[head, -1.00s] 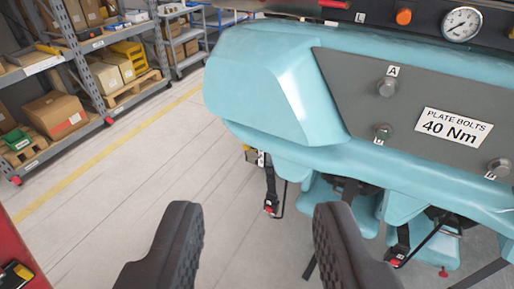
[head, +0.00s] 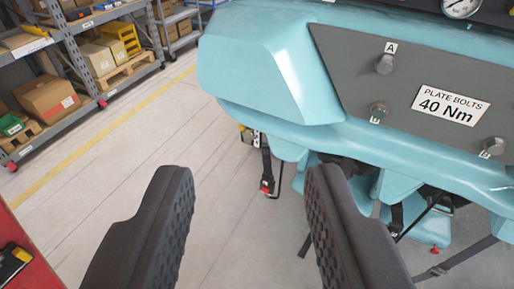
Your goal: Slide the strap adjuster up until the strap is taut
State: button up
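My gripper (head: 248,175) is open and empty, its two dark ribbed fingers reaching up from the bottom of the view. Past the fingertips, a black strap (head: 265,158) hangs below the teal coaster car (head: 262,62). A black and red fitting (head: 267,186) sits at the strap's lower end; I cannot tell if it is the adjuster. The gripper is apart from the strap. More dark straps (head: 398,216) show by the teal seats at lower right, partly hidden by the right finger and the car body.
A grey panel with bolts and a "PLATE BOLTS 40 Nm" label (head: 450,105) covers the car's near side. Shelves with boxes (head: 48,98) stand at upper left. A red surface with a yellow-black tool (head: 14,262) is at lower left. The floor (head: 120,165) between is clear.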

aim_at(242, 127)
jog(key=u, duration=0.05)
jog(key=k, duration=1.1)
jog(key=z, duration=0.55)
jog(key=i, duration=1.45)
jog(key=u, duration=0.8)
